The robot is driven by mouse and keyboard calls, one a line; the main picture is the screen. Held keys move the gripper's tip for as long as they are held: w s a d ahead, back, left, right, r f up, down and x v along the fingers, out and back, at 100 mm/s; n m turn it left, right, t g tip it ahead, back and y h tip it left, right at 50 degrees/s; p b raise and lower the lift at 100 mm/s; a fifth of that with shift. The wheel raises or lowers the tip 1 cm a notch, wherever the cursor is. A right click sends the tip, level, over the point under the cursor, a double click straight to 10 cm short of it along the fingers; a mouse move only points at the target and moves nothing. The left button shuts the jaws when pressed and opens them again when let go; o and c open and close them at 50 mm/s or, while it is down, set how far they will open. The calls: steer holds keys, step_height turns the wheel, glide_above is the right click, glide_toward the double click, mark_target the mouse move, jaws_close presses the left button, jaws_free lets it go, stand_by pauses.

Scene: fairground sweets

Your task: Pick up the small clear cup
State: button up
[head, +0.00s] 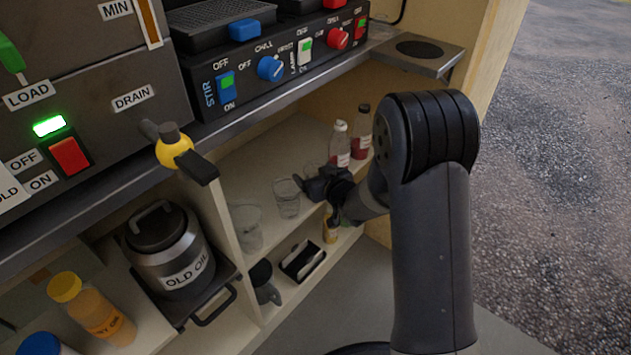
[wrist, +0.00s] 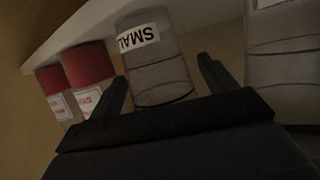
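The small clear cup (wrist: 165,75) has a white label reading "SMALL", which appears upside down in the wrist view. My gripper (wrist: 163,80) is open, with one dark finger on each side of the cup in that view. Gaps show between the fingers and the cup's wall, so they do not seem to touch it. In the head view my gripper (head: 322,187) is at the upper shelf. A faint clear cup (head: 310,171) shows just behind it, mostly hidden. The cup's far side and exact depth between the fingers are unclear.
Another clear cup (head: 287,199) stands close left of my gripper, with a larger one (head: 247,228) beyond; a neighbour fills the wrist view's right edge (wrist: 285,70). Two bottles with red contents (head: 340,146) (head: 361,131) stand behind right. The counter edge (head: 290,97) overhangs the shelf.

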steer(key=c, duration=0.9)
